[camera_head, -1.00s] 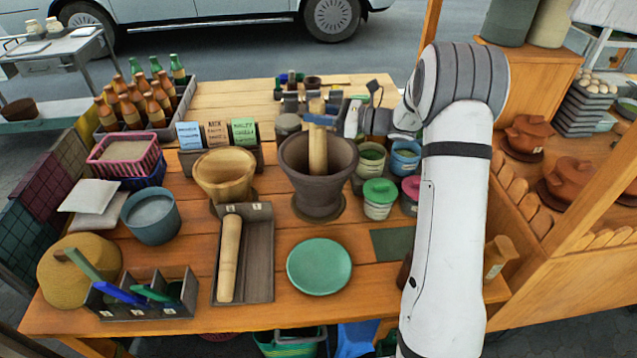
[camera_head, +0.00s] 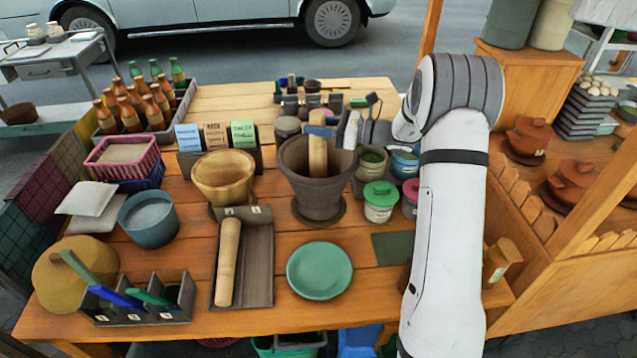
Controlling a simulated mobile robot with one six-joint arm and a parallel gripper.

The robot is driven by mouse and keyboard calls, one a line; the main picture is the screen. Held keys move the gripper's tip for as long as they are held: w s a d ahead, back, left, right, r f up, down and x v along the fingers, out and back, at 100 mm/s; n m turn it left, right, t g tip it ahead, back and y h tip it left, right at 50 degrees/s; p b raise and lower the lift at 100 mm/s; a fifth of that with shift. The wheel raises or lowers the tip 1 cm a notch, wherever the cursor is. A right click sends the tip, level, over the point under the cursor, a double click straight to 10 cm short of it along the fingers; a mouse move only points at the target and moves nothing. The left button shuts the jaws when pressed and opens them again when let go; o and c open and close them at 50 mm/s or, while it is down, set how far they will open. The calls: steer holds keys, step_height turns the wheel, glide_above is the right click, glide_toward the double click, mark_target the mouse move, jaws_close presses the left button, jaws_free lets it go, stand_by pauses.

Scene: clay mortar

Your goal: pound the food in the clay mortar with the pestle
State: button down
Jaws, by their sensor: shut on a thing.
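The dark clay mortar (camera_head: 318,198) stands upright on a round dark mat near the middle of the table. A light wooden pestle (camera_head: 318,158) stands nearly upright inside it, its lower end hidden by the mortar's wall. My gripper (camera_head: 320,131) comes from the right, behind the mortar's rim, and is shut on the pestle's upper part. The food inside the mortar cannot be made out.
A second wooden pestle (camera_head: 228,262) lies in a grey tray (camera_head: 258,265) at front left. A wooden bowl (camera_head: 224,180) stands left of the mortar. A green plate (camera_head: 319,270) lies in front. Lidded tubs (camera_head: 380,203) stand close on the right.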

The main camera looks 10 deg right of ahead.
mark_target(324, 115)
steer(key=shift+r+p, duration=0.55)
steer(key=shift+r, duration=1.05)
step_height(324, 115, up, 12)
steer(key=p, duration=0.7)
steer(key=shift+p, duration=0.35)
steer(key=shift+f, duration=0.1)
